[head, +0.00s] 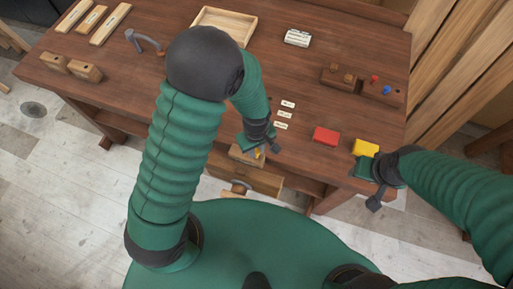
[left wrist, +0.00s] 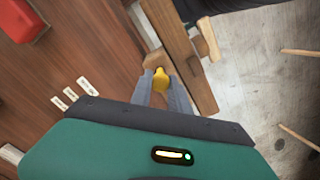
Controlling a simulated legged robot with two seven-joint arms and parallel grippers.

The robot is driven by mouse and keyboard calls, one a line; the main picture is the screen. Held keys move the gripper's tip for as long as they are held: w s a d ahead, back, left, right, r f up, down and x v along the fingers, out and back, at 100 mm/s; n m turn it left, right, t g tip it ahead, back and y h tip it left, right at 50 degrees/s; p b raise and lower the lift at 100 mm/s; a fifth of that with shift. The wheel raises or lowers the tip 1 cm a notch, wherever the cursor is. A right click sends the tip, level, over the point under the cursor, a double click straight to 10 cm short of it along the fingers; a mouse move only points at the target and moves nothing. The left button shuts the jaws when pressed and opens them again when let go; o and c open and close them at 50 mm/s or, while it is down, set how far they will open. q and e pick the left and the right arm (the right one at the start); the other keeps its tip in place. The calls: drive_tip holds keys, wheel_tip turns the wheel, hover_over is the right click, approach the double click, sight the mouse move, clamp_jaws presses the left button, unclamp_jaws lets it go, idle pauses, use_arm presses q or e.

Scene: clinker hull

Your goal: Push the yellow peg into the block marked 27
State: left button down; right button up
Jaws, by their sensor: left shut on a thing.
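My left gripper (head: 262,149) is at the table's front edge, pointing down. In the left wrist view its two fingers (left wrist: 161,90) are shut on the yellow peg (left wrist: 161,78), whose rounded yellow end shows between the fingertips. In the head view a bit of the yellow peg (head: 258,154) shows by the fingers. A light wooden block (head: 241,155) lies right under the gripper, partly hidden by it. I cannot read a number on it, nor tell how deep the peg sits. My right gripper (head: 372,187) is beside the table's front right corner; its jaws are unclear.
Three small white labels (head: 284,114) lie behind the left gripper. A red box (head: 325,136) and a yellow box (head: 365,147) stand to the right. Dark blocks with pegs (head: 380,91) are farther back. A wooden tray (head: 224,22) is at the back. A drawer (head: 256,181) shows below the edge.

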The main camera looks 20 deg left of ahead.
use_arm(q)
drive_tip(key=shift+f+b, duration=0.3)
drive_tip(key=shift+f, duration=0.2)
drive_tip(key=shift+s, duration=0.1)
drive_tip(key=c, duration=1.6)
unclamp_jaws()
drive_tip(key=o, duration=0.4)
drive_tip(key=shift+o, duration=0.2)
wheel_tip(320, 180, up, 8)
drive_tip(key=p, duration=0.7)
drive_tip(key=shift+r+p, duration=0.2)
drive_tip(key=shift+p, duration=0.2)
drive_tip(key=shift+f, duration=0.15)
